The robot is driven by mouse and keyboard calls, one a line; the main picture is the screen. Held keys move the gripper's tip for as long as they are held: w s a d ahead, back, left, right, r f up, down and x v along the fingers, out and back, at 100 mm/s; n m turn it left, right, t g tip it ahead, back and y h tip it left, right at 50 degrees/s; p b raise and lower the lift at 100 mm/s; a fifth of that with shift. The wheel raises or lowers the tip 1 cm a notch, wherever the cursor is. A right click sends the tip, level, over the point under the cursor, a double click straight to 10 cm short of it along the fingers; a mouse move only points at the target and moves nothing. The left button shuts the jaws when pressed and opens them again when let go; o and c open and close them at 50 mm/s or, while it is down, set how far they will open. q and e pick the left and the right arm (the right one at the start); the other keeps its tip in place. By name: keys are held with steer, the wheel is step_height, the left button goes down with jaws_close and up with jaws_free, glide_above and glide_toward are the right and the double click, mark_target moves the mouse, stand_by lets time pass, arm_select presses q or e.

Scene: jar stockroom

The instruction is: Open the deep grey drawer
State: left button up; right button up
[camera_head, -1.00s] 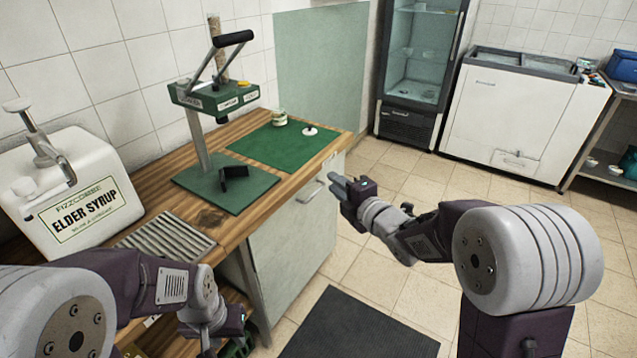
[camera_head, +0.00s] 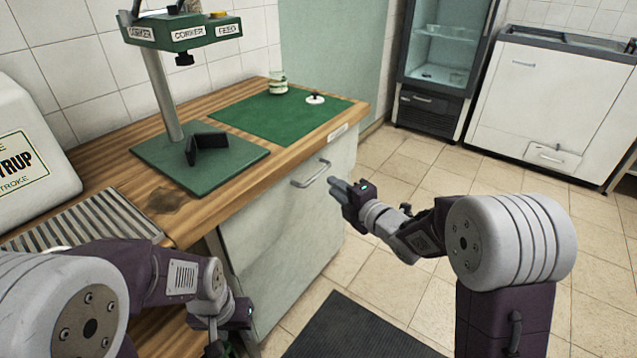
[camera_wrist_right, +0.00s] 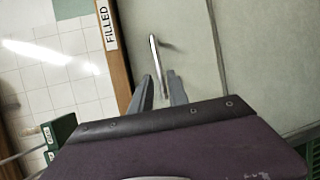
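The deep grey drawer (camera_head: 285,225) is under the wooden counter, its tall pale-grey front looking flush and closed. Its bar handle (camera_head: 310,174) is near the top of the front. My right gripper (camera_head: 336,187) is just right of the handle in the head view. In the right wrist view the handle (camera_wrist_right: 158,62) appears ahead, between the two spread fingers of my right gripper (camera_wrist_right: 158,92); no contact is clear. My left gripper (camera_head: 216,346) hangs low by the counter's front at the picture's bottom, its fingers partly cut off.
The counter (camera_head: 225,200) carries a green corker stand (camera_head: 155,85), a green mat (camera_head: 275,112) and a small jar (camera_head: 278,84). A dark floor mat (camera_head: 355,330) lies in front. A glass-door fridge (camera_head: 440,60) and a white chest freezer (camera_head: 545,95) stand behind. Tiled floor to the right is clear.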

mark_target(319, 176)
steer(key=b+x, duration=0.2)
steer(key=x, duration=0.7)
steer(key=shift+r, duration=0.1)
jaws_close()
stand_by(1.1)
